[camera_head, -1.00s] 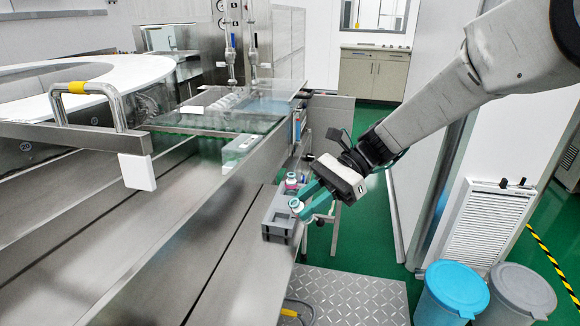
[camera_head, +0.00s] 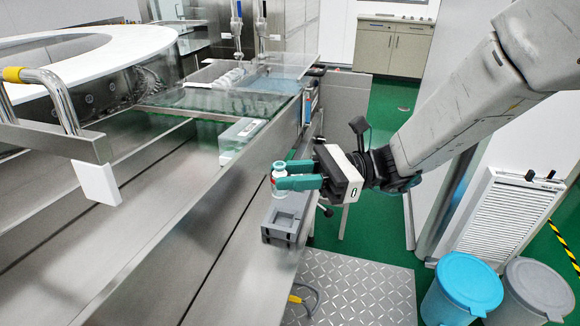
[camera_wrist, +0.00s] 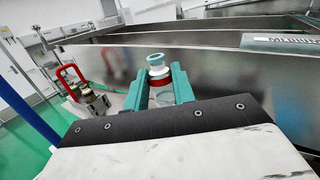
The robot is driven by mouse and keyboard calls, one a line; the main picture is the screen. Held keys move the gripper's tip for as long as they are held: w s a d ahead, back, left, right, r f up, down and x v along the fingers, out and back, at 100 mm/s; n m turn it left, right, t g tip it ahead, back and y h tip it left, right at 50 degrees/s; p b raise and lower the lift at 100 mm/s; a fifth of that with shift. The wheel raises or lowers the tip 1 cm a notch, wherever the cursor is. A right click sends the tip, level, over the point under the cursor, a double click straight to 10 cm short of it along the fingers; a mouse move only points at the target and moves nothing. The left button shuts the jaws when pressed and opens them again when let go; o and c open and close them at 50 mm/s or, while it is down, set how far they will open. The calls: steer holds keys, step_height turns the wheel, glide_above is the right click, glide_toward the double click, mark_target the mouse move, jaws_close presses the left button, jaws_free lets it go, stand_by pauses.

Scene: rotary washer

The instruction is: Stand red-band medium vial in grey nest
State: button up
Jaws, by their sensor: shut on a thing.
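The red-band vial (camera_head: 279,172) is clear with a pale cap and stands roughly upright between the teal fingers of my gripper (camera_head: 284,181). In the wrist view the vial (camera_wrist: 157,63) shows its red band between the fingertips (camera_wrist: 160,84). My gripper is shut on it from the right, with the fingers level. The grey nest (camera_head: 279,236) sits on the steel ledge below the vial, and the vial appears above its far part. The nest's near recess looks empty.
The steel ledge (camera_head: 225,262) runs along the washer's side, with a raised wall on its left. A red handle (camera_wrist: 72,82) and small metal parts show at left in the wrist view. Blue (camera_head: 468,283) and grey bins stand on the floor at right.

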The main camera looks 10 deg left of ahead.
steer(key=shift+w+d+f, duration=0.15)
steer(key=shift+f, duration=2.95)
steer(key=shift+f, duration=0.1)
steer(key=o, duration=1)
steer(key=shift+o, duration=0.2)
steer(key=v, duration=0.7)
steer(key=shift+d, duration=0.35)
